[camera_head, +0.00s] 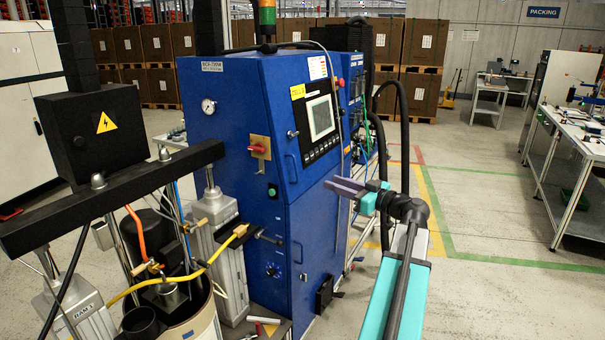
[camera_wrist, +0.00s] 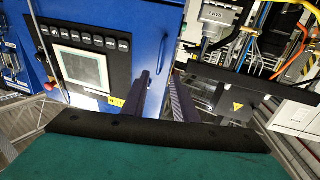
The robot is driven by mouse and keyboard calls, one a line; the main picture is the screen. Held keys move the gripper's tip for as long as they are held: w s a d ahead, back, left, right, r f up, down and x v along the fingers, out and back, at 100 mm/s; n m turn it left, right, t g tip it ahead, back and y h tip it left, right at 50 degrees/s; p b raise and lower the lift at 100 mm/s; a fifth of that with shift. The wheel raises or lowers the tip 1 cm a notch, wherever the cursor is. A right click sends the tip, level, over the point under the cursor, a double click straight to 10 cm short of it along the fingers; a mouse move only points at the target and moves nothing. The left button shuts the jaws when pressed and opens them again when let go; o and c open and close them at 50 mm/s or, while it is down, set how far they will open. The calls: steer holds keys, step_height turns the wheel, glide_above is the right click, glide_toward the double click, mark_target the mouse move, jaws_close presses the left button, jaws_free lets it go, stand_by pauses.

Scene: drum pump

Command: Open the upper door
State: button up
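The blue cabinet's upper door (camera_head: 284,110) carries a black panel with a screen and a row of buttons, and it looks shut. Its blue handle (camera_head: 292,168) is low on the door's left side; in the wrist view, where the cabinet shows upside down, the handle (camera_wrist: 163,48) is beyond the fingertips. My gripper (camera_head: 343,187) is in front of the cabinet, right of the handle, with its fingers pointing left. In the wrist view my gripper (camera_wrist: 158,82) is open, with a gap between the two dark fingers. It is apart from the handle and holds nothing.
The lower door (camera_head: 312,245) has its own handle. A red rotary switch (camera_head: 258,149) is on the cabinet's left face. The drum pump with a yellow hose (camera_head: 205,268) stands at left. A black hose (camera_head: 403,130) arches behind my arm. Open floor (camera_head: 490,220) lies to the right.

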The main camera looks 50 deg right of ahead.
steer(key=shift+w, duration=0.1)
steer(key=w+p, duration=0.4)
steer(key=w, duration=0.9)
steer(key=shift+w+a, duration=0.35)
jaws_close()
stand_by(1.4)
